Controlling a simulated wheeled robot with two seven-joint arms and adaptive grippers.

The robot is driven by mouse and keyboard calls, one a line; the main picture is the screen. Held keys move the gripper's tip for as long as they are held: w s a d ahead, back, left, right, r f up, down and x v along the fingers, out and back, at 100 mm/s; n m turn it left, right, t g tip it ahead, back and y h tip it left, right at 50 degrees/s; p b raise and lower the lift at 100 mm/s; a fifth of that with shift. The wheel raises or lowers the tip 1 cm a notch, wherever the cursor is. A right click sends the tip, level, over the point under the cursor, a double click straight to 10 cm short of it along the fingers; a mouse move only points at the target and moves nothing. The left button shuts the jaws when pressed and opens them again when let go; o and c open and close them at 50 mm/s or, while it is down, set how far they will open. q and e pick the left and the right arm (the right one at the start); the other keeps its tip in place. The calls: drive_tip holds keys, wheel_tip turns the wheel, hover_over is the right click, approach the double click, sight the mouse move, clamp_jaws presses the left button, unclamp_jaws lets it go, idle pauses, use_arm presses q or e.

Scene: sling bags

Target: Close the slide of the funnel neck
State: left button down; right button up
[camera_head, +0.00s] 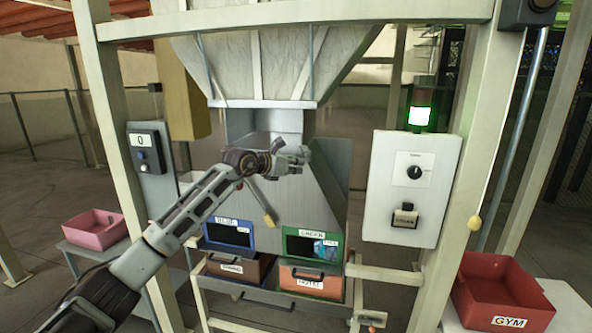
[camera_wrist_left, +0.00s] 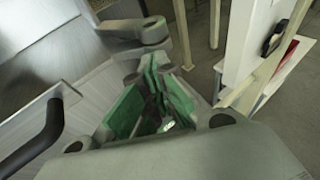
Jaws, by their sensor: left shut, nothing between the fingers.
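The funnel neck (camera_head: 265,122) is a grey metal box below the large pale hopper (camera_head: 265,60). My left arm reaches in from the left, and its gripper (camera_head: 298,158) is in front of and just below the neck, fingers pointing right. The gripper is shut and empty. In the left wrist view the gripper (camera_wrist_left: 165,85) shows green pads, with a dark bar handle (camera_wrist_left: 38,138) on a grey metal surface at its left, apart from the fingers. I cannot tell the slide plate clearly from the neck, or how far it stands open. My right gripper is not in view.
Below are labelled bins: blue (camera_head: 229,235), green (camera_head: 312,244), brown (camera_head: 238,268) and orange (camera_head: 311,282). A white control box (camera_head: 411,190) with a knob and green lamp (camera_head: 419,116) is at right. Frame posts flank the space. Pink (camera_head: 95,226) and red (camera_head: 502,291) trays stand outside.

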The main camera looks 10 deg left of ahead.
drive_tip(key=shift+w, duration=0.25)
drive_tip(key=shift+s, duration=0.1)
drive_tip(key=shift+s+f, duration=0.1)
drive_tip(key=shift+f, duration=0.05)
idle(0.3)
